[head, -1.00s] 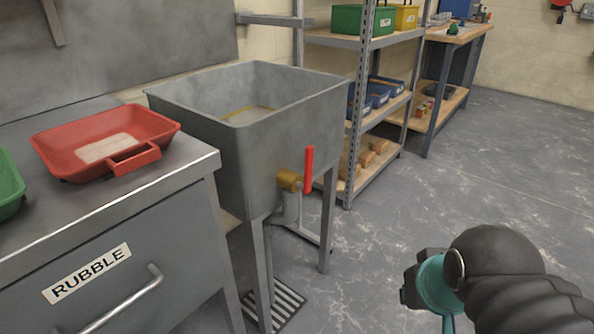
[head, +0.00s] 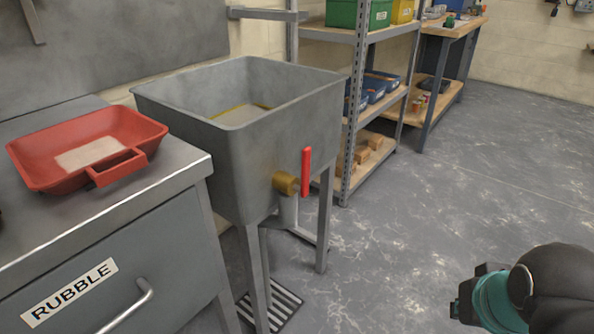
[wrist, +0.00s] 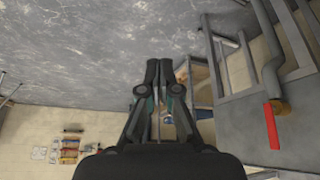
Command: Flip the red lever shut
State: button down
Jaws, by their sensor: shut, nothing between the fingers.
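The red lever (head: 307,172) stands upright on a brass valve (head: 286,183) at the front of a grey metal tub (head: 235,150). In the wrist view the red lever (wrist: 271,126) shows at the right, on the brass valve (wrist: 281,107). My gripper (wrist: 159,66) is shut and empty, in the middle of the wrist view, well apart from the lever. In the head view my arm's end shows at the lower right, also apart from the lever; the fingertips are not clear there.
A grey bench with a red tray (head: 92,150) and a RUBBLE drawer (head: 110,275) stands at the left. A metal shelf rack (head: 345,120) with bins is behind the tub. A floor grate (head: 272,309) lies below the tub. The floor (head: 420,200) at the right is clear.

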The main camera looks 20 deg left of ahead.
jog(key=n+t+h+b, duration=0.7)
jog(key=n+t+b, duration=0.2)
jog(key=n+t, duration=0.3)
send_near(303, 166)
jog(key=s+a+r+n+g, duration=0.1)
jog(key=s+a, duration=0.2)
jog(key=s, duration=0.3)
jog(key=shift+s+d+r, duration=0.1)
jog(key=shift+r, duration=0.15)
jog(key=x, duration=1.4)
jog(key=shift+f+p, duration=0.25)
jog(key=shift+p, duration=0.05)
